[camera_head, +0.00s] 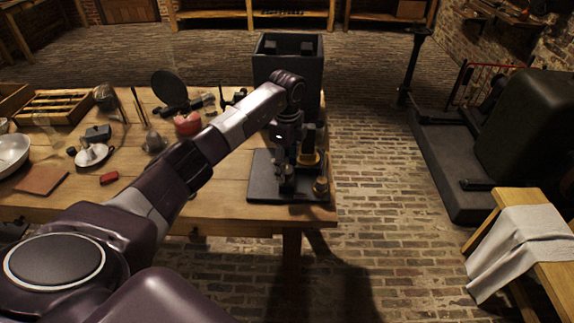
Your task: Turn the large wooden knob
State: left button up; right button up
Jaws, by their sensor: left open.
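My left arm reaches from the lower left over the wooden table. My left gripper (288,172) points down over a black base (263,188) at the table's right end and is open. A small brown, wood-coloured knob-like piece (321,187) stands at the base's front right corner, just right of the gripper and seemingly apart from it. It may be the large wooden knob, but it is too small and dark to be sure. A yellowish round part (308,159) shows behind the gripper, partly hidden by it. My right gripper is out of view.
A tall black open box (288,46) stands behind the base. The table's left half holds a white plate (92,155), a red round object (188,123), a metal bowl (10,153) and a divided wooden tray (52,108). A cloth-draped bench (522,245) stands at right. Brick floor lies between.

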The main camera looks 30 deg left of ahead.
pick_arm(q)
jog(key=shift+f, duration=0.25)
jog(key=shift+c, duration=0.5)
jog(key=c, duration=1.1)
jog(key=shift+o, duration=0.2)
jog(key=shift+m, duration=0.4)
